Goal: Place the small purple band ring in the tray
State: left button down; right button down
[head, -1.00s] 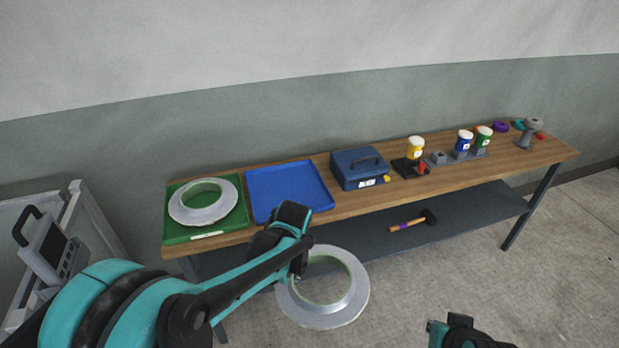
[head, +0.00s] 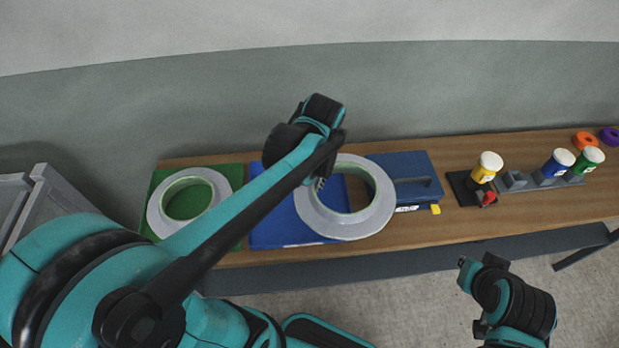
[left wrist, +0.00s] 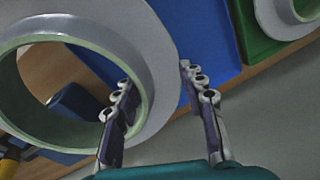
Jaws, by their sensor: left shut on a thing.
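The small purple ring (head: 609,136) lies at the far right of the bench, cut by the frame edge and away from both grippers. My left gripper (head: 320,183) is shut on the rim of a large grey-white ring (head: 365,222) with a pale green inner wall. The held ring also shows in the left wrist view (left wrist: 150,60), between the fingers (left wrist: 160,110). It appears above the blue tray (head: 270,235), hiding part of it. A green tray (head: 232,175) on the left holds a similar ring (head: 160,215). My right gripper (head: 470,270) is in front of the bench; its fingers are unclear.
A blue case (head: 415,165) stands just right of the blue tray, partly behind the held ring. Bare wood (head: 430,238) runs along the front.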

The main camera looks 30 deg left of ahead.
pick_arm(q)
jog(key=shift+w+a+f, duration=0.1)
jog(key=shift+a, duration=0.25)
jog(key=shift+w+a+f+b, duration=0.45)
jog(key=shift+a+f+b, duration=0.6)
jog(key=shift+a+f, duration=0.75)
jog(key=shift+w+a+f+b, duration=0.4)
jog(key=shift+a+f+b, duration=0.7)
jog(key=shift+a+f, duration=0.6)
jog(key=shift+w+a+f+b, duration=0.45)
jog(key=shift+a+f+b, duration=0.6)
jog(key=shift+a+f, duration=0.75)
jog(key=shift+r, duration=0.1)
jog(key=c, duration=0.9)
grip_release()
